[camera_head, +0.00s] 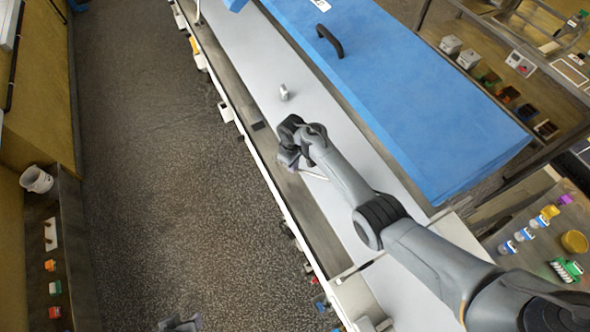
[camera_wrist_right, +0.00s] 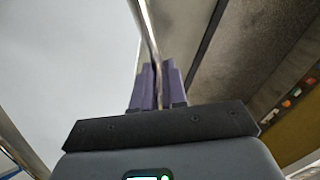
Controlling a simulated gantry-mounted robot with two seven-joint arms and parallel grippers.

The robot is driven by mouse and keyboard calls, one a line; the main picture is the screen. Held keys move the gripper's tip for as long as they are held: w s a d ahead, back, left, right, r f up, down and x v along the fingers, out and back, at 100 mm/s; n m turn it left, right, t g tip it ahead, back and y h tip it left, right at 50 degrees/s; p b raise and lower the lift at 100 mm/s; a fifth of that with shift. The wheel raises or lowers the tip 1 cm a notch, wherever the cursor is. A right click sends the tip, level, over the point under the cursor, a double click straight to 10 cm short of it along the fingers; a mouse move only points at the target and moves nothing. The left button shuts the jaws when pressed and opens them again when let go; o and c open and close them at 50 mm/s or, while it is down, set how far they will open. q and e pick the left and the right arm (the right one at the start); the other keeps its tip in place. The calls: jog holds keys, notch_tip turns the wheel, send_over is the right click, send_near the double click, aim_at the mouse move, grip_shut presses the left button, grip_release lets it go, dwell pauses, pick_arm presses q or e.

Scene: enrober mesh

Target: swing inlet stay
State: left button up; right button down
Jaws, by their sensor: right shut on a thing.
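The stay is a thin shiny metal rod (camera_wrist_right: 149,38) in the right wrist view. It runs from the top edge down between the two purple fingers. My right gripper (camera_wrist_right: 158,88) is shut on the rod, with one finger on each side. In the head view my right gripper (camera_head: 288,160) is over the near side of the long pale machine bed, and a short light bar (camera_head: 314,173) shows beside it. The rod's ends are hidden or out of view. A small part of what looks like my left gripper (camera_head: 181,324) shows at the bottom edge; its fingers are not clear.
A large blue cover (camera_head: 400,85) with a black handle (camera_head: 330,41) lies along the far side of the machine. A small grey cylinder (camera_head: 284,92) stands on the pale bed (camera_head: 245,50). The floor at left is clear.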

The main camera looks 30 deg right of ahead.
jog(key=shift+w+r+g+b, duration=0.7)
jog(key=shift+g+b, duration=0.1)
jog(key=shift+b, duration=0.5)
jog(key=c, duration=1.2)
grip_release()
jog(key=shift+o, duration=0.2)
jog(key=shift+r, duration=0.1)
notch_tip(320, 180, up, 10)
jog(key=w+p, duration=0.2)
jog(key=p, duration=0.4)
jog(key=shift+r, duration=0.25)
jog(key=shift+f, duration=0.15)
